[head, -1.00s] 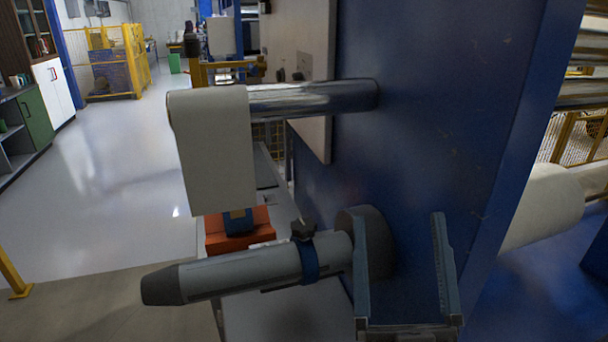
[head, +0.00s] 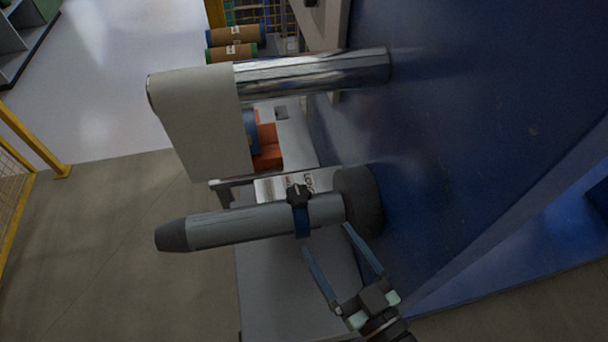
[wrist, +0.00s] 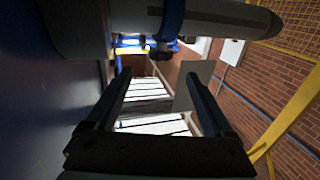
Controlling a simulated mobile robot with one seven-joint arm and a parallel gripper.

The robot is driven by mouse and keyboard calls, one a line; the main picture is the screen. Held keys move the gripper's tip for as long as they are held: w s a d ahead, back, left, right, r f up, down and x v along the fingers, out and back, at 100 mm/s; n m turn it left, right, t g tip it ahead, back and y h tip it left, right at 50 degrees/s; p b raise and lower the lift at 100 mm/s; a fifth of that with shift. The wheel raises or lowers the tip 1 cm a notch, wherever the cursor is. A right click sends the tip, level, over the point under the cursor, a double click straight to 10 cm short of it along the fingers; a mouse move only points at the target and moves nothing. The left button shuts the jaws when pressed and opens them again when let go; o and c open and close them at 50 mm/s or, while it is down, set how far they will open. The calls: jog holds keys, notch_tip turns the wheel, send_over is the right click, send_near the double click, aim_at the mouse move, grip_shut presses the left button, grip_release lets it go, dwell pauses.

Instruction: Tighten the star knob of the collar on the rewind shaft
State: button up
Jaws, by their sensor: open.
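The rewind shaft (head: 240,226) is a grey cylinder with a dark tapered tip, sticking out leftward from a dark round hub (head: 360,200) on the blue panel. A blue collar (head: 302,220) wraps the shaft near the hub, with a black star knob (head: 298,195) on its upper side. My gripper (head: 326,238) is open and empty, just below the shaft in the picture, its fingers pointing up-left toward the collar and hub. In the wrist view the shaft (wrist: 215,14) and collar (wrist: 172,22) cross the top, beyond the open fingertips (wrist: 158,75). A small dark shape under the collar there may be the knob.
A polished roller (head: 315,74) with a hanging white sheet (head: 200,120) runs above the shaft. The blue panel (head: 460,130) closes off the right side. An orange object (head: 267,148) sits behind the shaft. Open floor (head: 120,260) lies left, with a yellow fence (head: 30,140).

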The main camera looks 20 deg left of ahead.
aim_at(304, 205)
jog(key=p+x, duration=0.1)
jog(key=x, duration=1)
jog(key=shift+w+a+f, duration=0.1)
jog(key=shift+w+a, duration=0.15)
jog(key=shift+a, duration=0.1)
jog(key=c, duration=1.4)
jog(key=shift+o, duration=0.2)
jog(key=shift+p, duration=0.3)
